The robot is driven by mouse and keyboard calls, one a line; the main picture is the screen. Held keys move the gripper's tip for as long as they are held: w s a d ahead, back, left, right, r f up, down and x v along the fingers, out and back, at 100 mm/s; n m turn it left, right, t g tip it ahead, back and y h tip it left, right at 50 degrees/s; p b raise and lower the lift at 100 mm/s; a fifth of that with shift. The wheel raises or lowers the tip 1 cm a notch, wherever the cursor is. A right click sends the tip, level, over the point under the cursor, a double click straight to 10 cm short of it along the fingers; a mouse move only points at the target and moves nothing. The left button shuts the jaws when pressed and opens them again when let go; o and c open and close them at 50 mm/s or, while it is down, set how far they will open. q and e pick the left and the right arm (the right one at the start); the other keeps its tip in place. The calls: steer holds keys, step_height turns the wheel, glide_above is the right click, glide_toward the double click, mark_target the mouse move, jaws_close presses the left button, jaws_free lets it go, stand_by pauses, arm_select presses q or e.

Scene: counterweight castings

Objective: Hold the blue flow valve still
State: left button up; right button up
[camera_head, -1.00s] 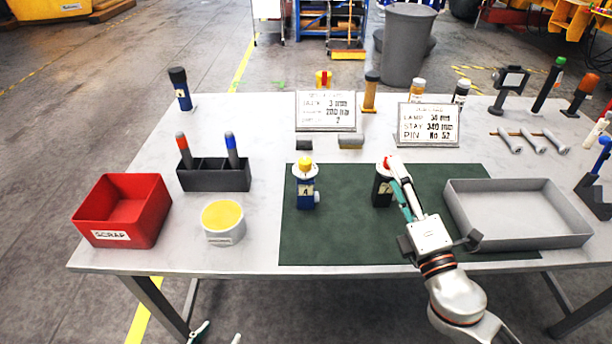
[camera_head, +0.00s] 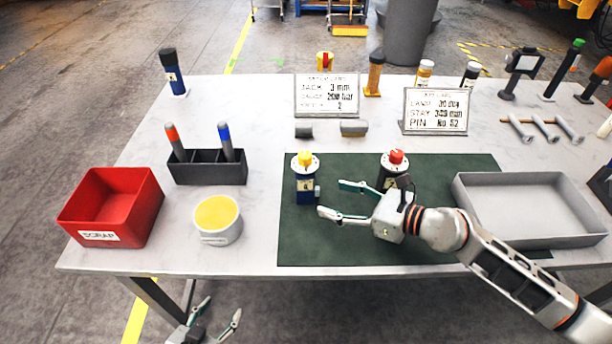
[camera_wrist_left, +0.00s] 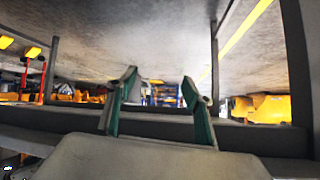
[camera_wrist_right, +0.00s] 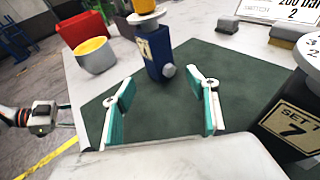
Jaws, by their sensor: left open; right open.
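The blue flow valve (camera_head: 305,184) stands upright on the green mat (camera_head: 350,240), with a white dial and a yellow knob on top. It also shows in the right wrist view (camera_wrist_right: 157,56), with a small stub low on its side. My right gripper (camera_head: 342,200) is open and empty, its fingers pointing left at the blue valve, just right of it and apart from it. A black valve (camera_head: 390,174) with a red knob stands behind my right gripper, partly hidden by it. My left gripper (camera_head: 214,318) is open and empty, low in front of the table; its fingers show in the left wrist view (camera_wrist_left: 160,95).
A red scrap bin (camera_head: 145,215), a yellow-topped pot (camera_head: 217,238) and a dark holder (camera_head: 208,171) stand to the left. Two signs stand behind the mat. The mat's left front is clear.

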mark_target(315, 192)
steer(key=shift+b+x, duration=0.55)
steer(key=shift+x, duration=3.75)
steer(key=c, duration=1.5)
steer(key=shift+c, duration=0.2)
